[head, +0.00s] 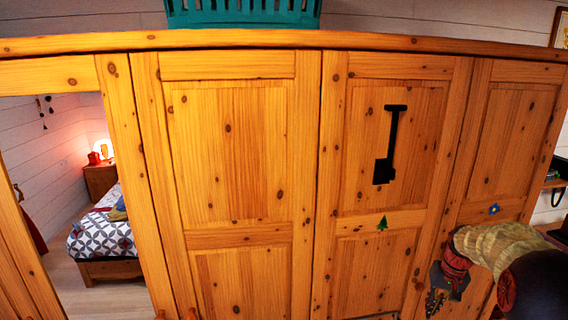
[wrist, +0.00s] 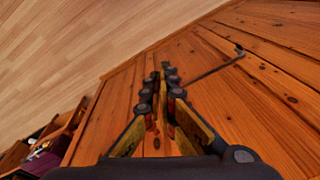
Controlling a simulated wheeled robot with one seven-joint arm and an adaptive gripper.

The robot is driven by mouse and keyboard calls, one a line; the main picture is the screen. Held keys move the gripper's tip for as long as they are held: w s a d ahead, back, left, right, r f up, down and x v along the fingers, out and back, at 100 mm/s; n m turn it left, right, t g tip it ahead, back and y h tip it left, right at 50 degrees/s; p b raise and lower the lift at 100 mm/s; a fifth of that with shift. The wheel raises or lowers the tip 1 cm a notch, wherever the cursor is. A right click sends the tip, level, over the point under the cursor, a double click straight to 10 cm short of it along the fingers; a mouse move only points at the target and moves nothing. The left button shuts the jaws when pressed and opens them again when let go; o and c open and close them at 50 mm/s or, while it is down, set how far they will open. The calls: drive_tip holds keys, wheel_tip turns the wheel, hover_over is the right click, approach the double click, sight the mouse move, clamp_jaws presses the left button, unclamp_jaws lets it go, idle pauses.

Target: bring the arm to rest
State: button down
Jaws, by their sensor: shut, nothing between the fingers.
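My gripper (wrist: 162,82) is in the middle of the wrist view, with its dark, yellow-sided fingers together and nothing between them. In the head view my gripper (head: 436,301) is at the lower right, at the end of my arm, in front of the wooden wardrobe (head: 230,150). The wardrobe's knotty wood also fills the right of the wrist view. I cannot tell whether the fingertips touch it.
A black, paddle-like shape (head: 391,145) is on a wardrobe door. A thin dark bar (wrist: 216,68) lies along the wood in the wrist view. A teal basket (head: 243,13) stands on top. A bed (head: 103,235) shows at left. Bare floor (wrist: 80,50) is at upper left.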

drive_tip(key=s+a+r+n+t+b, duration=0.1)
drive_tip(key=s+a+r+b, duration=0.1)
drive_tip(key=s+a, duration=0.6)
drive_tip(key=s+a+r+n+t+b, duration=0.1)
drive_tip(key=s+a+r+b, duration=0.1)
drive_tip(key=s+a, duration=0.6)
drive_tip(key=s+a+r+n+t+b, duration=0.1)
drive_tip(key=s+a+b, duration=0.3)
drive_tip(key=s+a, duration=0.5)
drive_tip(key=s+r+t, duration=0.1)
drive_tip(key=s, duration=0.6)
drive_tip(key=shift+s+r+n+b, duration=0.15)
drive_tip(key=shift+r+n+b, duration=0.1)
drive_tip(key=shift+n+b, duration=0.05)
